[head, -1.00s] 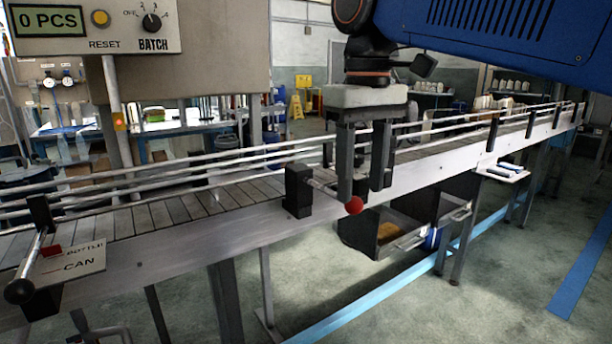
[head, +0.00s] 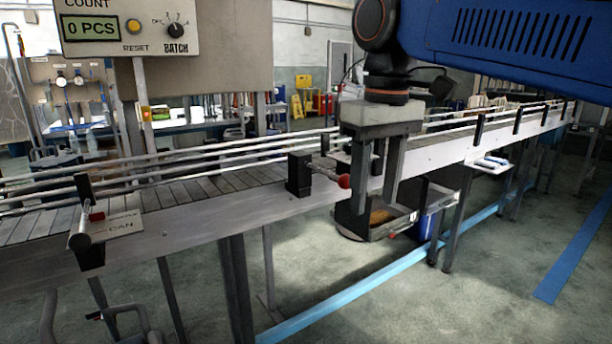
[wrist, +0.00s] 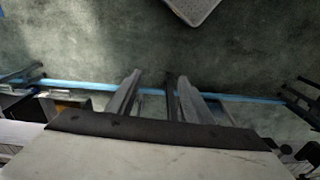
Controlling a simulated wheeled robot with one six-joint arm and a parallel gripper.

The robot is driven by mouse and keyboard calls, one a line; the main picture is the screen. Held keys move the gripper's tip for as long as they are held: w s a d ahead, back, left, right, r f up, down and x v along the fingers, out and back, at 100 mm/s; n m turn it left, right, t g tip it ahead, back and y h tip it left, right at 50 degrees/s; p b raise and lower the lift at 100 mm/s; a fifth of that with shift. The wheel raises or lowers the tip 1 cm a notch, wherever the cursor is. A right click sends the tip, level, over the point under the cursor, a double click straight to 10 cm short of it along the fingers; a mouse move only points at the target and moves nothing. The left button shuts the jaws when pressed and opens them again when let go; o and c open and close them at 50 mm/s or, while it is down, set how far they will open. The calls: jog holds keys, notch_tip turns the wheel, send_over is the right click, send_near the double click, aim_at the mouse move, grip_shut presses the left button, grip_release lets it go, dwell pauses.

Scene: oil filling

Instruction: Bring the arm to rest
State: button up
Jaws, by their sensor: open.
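My gripper (head: 374,200) hangs fingers-down in front of the conveyor in the head view, below my blue arm. Its two fingers are apart with nothing between them. A lever with a red ball knob (head: 344,181) on a black block (head: 299,174) stands at the conveyor's near edge, just left of the fingers in the picture. Whether the fingers touch the knob cannot be told.
The conveyor (head: 220,221) with rails runs across the view. A second lever (head: 85,232) beside a CAN label (head: 120,226) is at the left. A counter box (head: 128,28) hangs above. Dark bins (head: 385,215) sit below the conveyor. The front floor (head: 420,300) is clear.

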jog(key=s+d+f+m+t, duration=0.1)
jog(key=s+d+f+m, duration=0.1)
jog(key=d+f, duration=0.4)
jog(key=s+d+f+m+t, duration=0.2)
jog(key=s+d+f, duration=0.2)
jog(key=f, duration=0.8)
jog(key=s+d+f+m+t, duration=0.1)
jog(key=s+d+f+m, duration=0.1)
jog(key=s+d+f, duration=0.2)
jog(key=d+f, duration=0.3)
jog(key=f, duration=0.2)
jog(key=shift+d+f, duration=0.35)
